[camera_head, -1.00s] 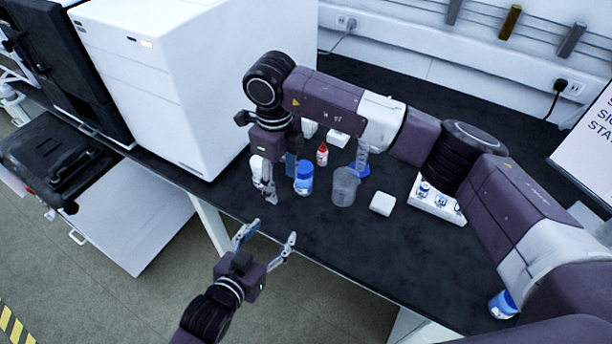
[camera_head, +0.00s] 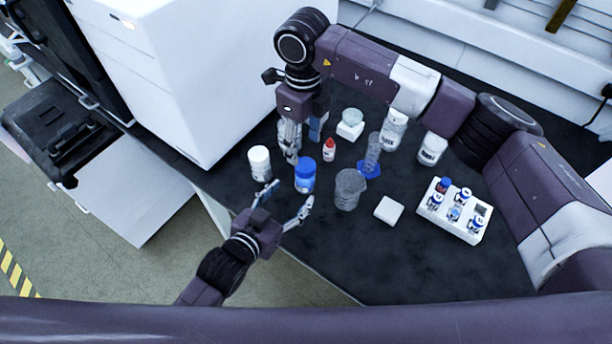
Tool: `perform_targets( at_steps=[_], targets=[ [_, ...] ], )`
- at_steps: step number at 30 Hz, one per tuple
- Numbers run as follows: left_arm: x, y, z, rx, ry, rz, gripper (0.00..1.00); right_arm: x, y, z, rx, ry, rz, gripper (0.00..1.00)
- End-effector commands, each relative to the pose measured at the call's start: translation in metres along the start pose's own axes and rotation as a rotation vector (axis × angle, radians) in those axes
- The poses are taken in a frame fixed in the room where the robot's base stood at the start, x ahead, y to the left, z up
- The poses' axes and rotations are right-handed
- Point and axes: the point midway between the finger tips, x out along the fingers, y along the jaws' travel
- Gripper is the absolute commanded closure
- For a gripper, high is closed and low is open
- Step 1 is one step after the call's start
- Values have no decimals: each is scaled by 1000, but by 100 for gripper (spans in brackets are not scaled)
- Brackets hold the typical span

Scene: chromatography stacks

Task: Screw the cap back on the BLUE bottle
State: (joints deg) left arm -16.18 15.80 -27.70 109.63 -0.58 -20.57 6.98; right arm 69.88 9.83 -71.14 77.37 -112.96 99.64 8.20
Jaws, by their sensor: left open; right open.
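The blue-topped bottle (camera_head: 305,180) stands upright on the dark bench. I cannot tell whether its blue top is a cap screwed on or one resting there. My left gripper (camera_head: 290,191) is open at the bench's front edge, its fingers pointing toward the bottle, just in front of and left of it, with nothing between them. My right gripper (camera_head: 290,157) is open, pointing down just behind and left of the bottle, and looks empty. A blue piece (camera_head: 315,130) shows partly hidden beside the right gripper; I cannot tell what it is.
A white bottle (camera_head: 260,166) stands left of the blue one. A red-capped dropper bottle (camera_head: 329,151), beaker (camera_head: 348,190), cylinder (camera_head: 372,158), white block (camera_head: 389,210) and vial rack (camera_head: 452,222) stand right. A large white instrument (camera_head: 185,75) bounds the left. Bench front right is clear.

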Motion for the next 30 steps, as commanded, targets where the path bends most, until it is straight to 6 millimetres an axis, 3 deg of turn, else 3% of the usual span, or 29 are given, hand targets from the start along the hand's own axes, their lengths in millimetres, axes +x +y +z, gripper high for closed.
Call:
perform_targets(
  at_steps=[5,19,30],
  targets=[
    [6,0,0,0,1,0,40,0,-1,0,1,0,0,49],
    [69,0,-1,0,1,0,40,0,0,0,1,0,0,49],
    [78,0,0,0,0,0,40,0,0,0,1,0,0,49]
  ],
)
